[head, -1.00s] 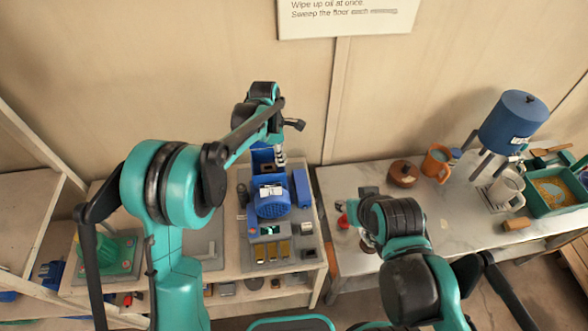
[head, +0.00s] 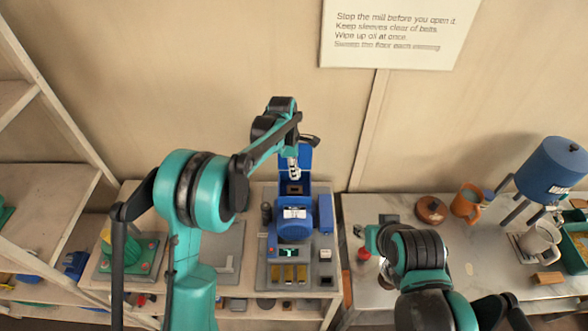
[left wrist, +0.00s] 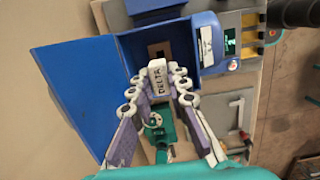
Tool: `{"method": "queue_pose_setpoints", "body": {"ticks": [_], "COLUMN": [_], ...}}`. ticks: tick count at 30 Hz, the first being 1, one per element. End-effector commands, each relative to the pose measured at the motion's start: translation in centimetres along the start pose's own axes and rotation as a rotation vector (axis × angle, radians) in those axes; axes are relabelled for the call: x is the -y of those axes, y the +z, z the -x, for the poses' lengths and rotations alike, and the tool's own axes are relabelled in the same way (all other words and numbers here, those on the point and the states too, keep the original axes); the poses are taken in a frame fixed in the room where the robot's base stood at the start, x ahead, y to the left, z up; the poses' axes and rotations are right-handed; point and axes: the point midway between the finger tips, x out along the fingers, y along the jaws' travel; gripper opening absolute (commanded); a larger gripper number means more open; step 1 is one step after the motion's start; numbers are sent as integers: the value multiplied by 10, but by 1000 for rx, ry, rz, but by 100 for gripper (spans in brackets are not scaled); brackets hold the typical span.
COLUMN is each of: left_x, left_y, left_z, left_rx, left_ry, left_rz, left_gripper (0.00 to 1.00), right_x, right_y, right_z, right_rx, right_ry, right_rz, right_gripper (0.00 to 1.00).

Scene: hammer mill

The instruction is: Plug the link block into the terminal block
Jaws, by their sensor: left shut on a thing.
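The white link block (left wrist: 158,80), marked DELTA, is held between the fingers of my left gripper (left wrist: 160,92) in the left wrist view. The gripper is shut on it. The terminal block (left wrist: 158,50) shows as a brown and dark patch inside the open blue box, just beyond the link block; I cannot tell whether they touch. In the head view my left gripper (head: 294,172) hangs in front of the raised blue lid, above the terminal block (head: 294,188). The link block is too small to make out there.
The blue lid (left wrist: 75,90) stands open close beside the left fingers. A marble table (head: 390,205) at right holds mugs and a blue tank.

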Motion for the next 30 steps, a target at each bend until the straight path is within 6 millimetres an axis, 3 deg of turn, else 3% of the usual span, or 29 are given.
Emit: {"method": "queue_pose_setpoints", "body": {"ticks": [13, 30], "left_x": [0, 0], "left_y": [-5, -6], "left_z": [-45, -48], "left_rx": [0, 0], "left_ry": [0, 0], "left_rz": [0, 0], "left_gripper": [0, 0], "right_x": [0, 0], "right_y": [20, 21], "right_z": [-29, -30], "right_rx": [0, 0], "right_ry": [0, 0], "right_rz": [0, 0], "right_gripper": [40, 40]}}
